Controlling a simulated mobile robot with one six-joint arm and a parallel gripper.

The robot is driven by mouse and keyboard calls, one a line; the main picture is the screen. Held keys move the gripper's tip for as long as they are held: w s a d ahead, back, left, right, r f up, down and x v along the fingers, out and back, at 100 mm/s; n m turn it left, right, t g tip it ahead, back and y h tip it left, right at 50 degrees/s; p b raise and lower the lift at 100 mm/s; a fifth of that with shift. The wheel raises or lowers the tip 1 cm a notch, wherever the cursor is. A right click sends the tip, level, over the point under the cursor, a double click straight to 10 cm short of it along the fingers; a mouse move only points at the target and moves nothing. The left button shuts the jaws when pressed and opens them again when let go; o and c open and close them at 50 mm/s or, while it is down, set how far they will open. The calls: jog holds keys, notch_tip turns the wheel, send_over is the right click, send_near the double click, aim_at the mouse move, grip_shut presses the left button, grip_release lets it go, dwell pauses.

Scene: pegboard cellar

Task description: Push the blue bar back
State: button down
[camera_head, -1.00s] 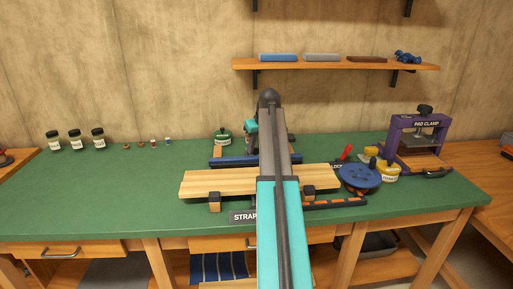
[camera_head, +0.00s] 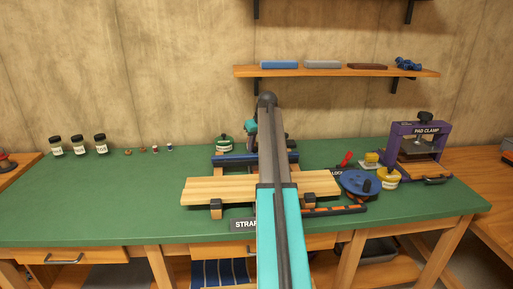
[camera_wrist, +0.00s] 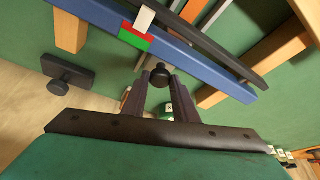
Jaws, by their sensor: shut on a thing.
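The blue bar (camera_head: 232,160) lies across wooden rails behind a pale wooden board (camera_head: 225,189). My arm hides its middle in the head view. In the wrist view the blue bar (camera_wrist: 200,67) runs diagonally, with a red and green mark (camera_wrist: 135,38) and a white piece beside it. My gripper (camera_wrist: 160,88) is shut on a black round knob (camera_wrist: 160,74) close to the bar's edge. How the knob joins the bar is hard to see. The head view shows my gripper only partly, behind my arm.
On the green bench stand jars (camera_head: 78,145) at left, a green-lidded jar (camera_head: 224,143), a blue disc (camera_head: 360,184), a yellow-lidded jar (camera_head: 388,178) and a purple pad clamp (camera_head: 417,143) at right. A shelf (camera_head: 335,71) hangs above. The left bench front is clear.

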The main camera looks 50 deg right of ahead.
jog(key=c, duration=1.4)
grip_release()
jog(key=shift+c, duration=0.2)
jog(key=shift+r, duration=0.1)
jog(key=v, duration=1.3)
jog(key=shift+s+r, duration=0.15)
jog(key=shift+r, duration=0.15)
